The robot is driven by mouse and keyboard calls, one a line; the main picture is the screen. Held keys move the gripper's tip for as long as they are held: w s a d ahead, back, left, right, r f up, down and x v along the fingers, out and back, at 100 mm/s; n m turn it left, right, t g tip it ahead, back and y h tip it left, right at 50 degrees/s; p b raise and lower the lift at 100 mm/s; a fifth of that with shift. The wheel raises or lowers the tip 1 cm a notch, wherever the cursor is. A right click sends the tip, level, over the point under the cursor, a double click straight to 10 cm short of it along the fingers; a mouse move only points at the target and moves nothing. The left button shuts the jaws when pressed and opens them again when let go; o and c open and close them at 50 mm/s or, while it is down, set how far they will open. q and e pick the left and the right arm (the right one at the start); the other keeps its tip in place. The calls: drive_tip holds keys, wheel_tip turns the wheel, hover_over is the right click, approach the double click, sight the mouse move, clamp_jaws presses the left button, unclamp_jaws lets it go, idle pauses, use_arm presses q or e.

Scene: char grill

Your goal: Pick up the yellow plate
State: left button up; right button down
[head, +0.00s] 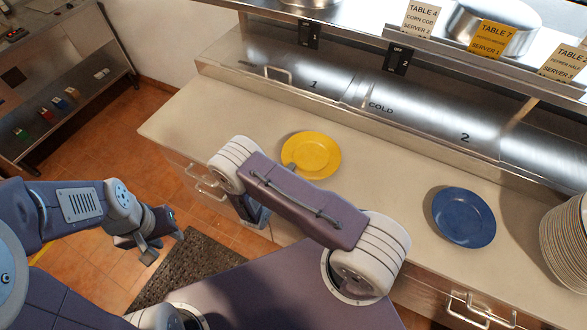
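The yellow plate (314,153) lies flat on the pale counter, left of the blue plate. My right arm reaches over the counter, and its forearm passes just in front of the yellow plate's lower edge. A small grey tip, seemingly of my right gripper (290,167), shows at the plate's lower-left rim. The rest of that gripper is hidden behind the arm, so I cannot tell if it grips the rim. My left gripper (163,246) hangs over the floor, left of the counter, with its fingers apart and empty.
The counter (390,185) is clear between the yellow plate and the blue plate (463,217). A plate stack (568,245) stands at the right edge. Steel cold-bin lids (430,113) and a shelf with pans and order cards run behind. A floor mat (195,268) lies below.

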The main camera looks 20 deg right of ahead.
wheel_tip(320, 180, up, 3)
drive_tip(key=shift+f+b, duration=0.1)
drive_tip(key=shift+b, duration=0.25)
drive_tip(key=s+d+r+b, duration=0.2)
drive_tip(key=d+r, duration=0.5)
drive_tip(key=d, duration=0.4)
drive_tip(key=shift+s+d, duration=0.15)
drive_tip(key=shift+s, duration=0.4)
